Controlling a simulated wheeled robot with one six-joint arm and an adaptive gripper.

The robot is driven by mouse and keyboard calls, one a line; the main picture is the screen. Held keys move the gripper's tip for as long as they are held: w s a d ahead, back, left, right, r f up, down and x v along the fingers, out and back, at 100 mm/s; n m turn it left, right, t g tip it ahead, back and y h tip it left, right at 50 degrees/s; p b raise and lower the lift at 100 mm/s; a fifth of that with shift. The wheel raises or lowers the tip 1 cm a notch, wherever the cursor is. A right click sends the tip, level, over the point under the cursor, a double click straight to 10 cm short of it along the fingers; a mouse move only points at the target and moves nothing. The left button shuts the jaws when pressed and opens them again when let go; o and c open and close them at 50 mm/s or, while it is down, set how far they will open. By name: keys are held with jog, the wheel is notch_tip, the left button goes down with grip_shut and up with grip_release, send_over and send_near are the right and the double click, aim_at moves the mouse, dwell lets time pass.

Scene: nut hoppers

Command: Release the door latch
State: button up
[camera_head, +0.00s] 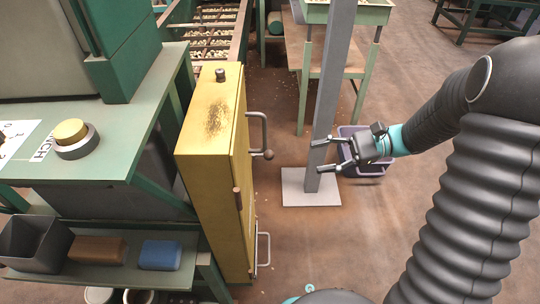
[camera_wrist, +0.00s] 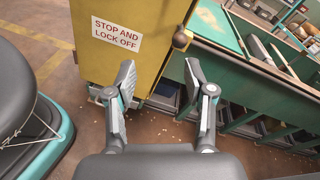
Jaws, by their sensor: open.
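A yellow cabinet or door panel (camera_head: 208,130) stands left of centre in the head view. Its right side has an upper grey handle (camera_head: 263,128) and a dark round knob (camera_head: 268,154) beside it, which looks like the latch. A lower grey handle (camera_head: 263,250) is below.
A grey post (camera_head: 328,100) on a pale base plate (camera_head: 311,187) stands close to my gripper. A purple bin (camera_head: 365,168) is on the floor behind. A green bench (camera_head: 95,150) adjoins the panel's left. Floor between panel and post is mostly clear.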

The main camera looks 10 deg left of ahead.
aim_at(268, 155)
jog(key=a, duration=0.4)
jog(key=a+f+m+y, duration=0.1)
jog(key=a, duration=0.3)
jog(key=a+f+y+b, duration=0.1)
jog(key=a, duration=0.4)
jog(key=shift+s, duration=0.4)
jog(key=shift+m, duration=0.3)
grip_shut()
